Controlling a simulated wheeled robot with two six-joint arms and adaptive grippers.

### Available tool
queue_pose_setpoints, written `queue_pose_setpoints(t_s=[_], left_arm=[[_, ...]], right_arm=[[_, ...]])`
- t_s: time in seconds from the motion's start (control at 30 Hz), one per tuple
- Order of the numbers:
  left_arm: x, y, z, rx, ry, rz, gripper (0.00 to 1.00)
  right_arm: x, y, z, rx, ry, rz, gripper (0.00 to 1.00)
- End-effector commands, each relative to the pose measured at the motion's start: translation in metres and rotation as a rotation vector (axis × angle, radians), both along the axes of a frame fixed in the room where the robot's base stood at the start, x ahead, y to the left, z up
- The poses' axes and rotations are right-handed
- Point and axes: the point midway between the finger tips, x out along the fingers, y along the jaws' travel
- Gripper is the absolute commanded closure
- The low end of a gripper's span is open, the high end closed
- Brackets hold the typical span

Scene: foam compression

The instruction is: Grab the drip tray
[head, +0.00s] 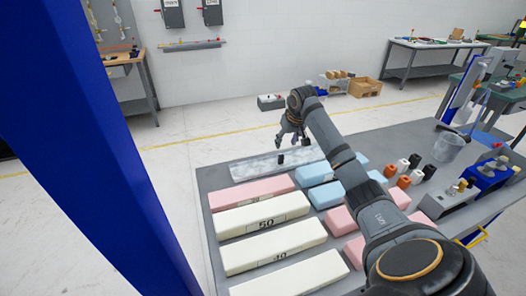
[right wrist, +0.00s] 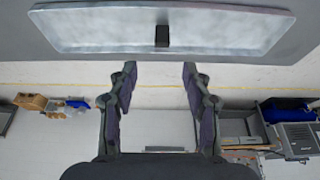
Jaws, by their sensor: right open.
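The drip tray (head: 262,165) is a long, shallow, pale grey tray at the far left edge of the grey table. It also shows across the top of the right wrist view (right wrist: 100,30), with a small black block (right wrist: 162,37) at its middle. My right gripper (head: 292,142) hangs near the tray's far side, above it or just beyond it. In the right wrist view the right gripper (right wrist: 158,70) is open and empty, its two fingers apart and pointing at the tray, not touching it. My left gripper is out of view.
Pink, white and blue foam blocks (head: 264,216) lie in rows in front of the tray. Orange, white and black cylinders (head: 404,182), a clear bucket (head: 449,146) and a grey device (head: 447,200) stand at the right. Floor lies beyond the table's far edge.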

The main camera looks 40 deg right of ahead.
Motion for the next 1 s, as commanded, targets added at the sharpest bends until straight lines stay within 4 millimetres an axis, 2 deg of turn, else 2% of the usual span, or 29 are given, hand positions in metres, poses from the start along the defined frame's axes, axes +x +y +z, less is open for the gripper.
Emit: queue_pose_setpoints(t_s=[0.13, 0.23, 0.3, 0.47, 0.63, 0.73, 0.87, 1.0], left_arm=[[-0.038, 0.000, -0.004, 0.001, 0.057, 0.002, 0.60], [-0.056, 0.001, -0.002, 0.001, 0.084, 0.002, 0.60], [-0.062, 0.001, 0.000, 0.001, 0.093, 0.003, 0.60], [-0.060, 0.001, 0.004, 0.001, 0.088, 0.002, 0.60], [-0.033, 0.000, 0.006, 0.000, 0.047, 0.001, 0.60], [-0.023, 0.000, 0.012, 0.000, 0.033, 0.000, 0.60], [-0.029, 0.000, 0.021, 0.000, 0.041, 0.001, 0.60], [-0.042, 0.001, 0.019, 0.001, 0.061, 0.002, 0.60]], right_arm=[[0.000, 0.000, 0.000, 0.000, 0.000, 0.000, 0.51], [0.003, 0.000, -0.007, 0.003, 0.001, 0.000, 0.51], [0.007, -0.001, -0.018, 0.004, 0.003, 0.000, 0.51], [0.016, -0.004, -0.042, 0.004, 0.001, 0.000, 0.51], [0.019, -0.005, -0.050, 0.000, -0.001, 0.000, 0.51], [0.020, -0.004, -0.055, 0.003, 0.002, 0.001, 0.51], [0.026, -0.003, -0.077, 0.005, 0.004, 0.000, 0.51], [0.033, -0.006, -0.095, 0.002, 0.000, 0.000, 0.51]])
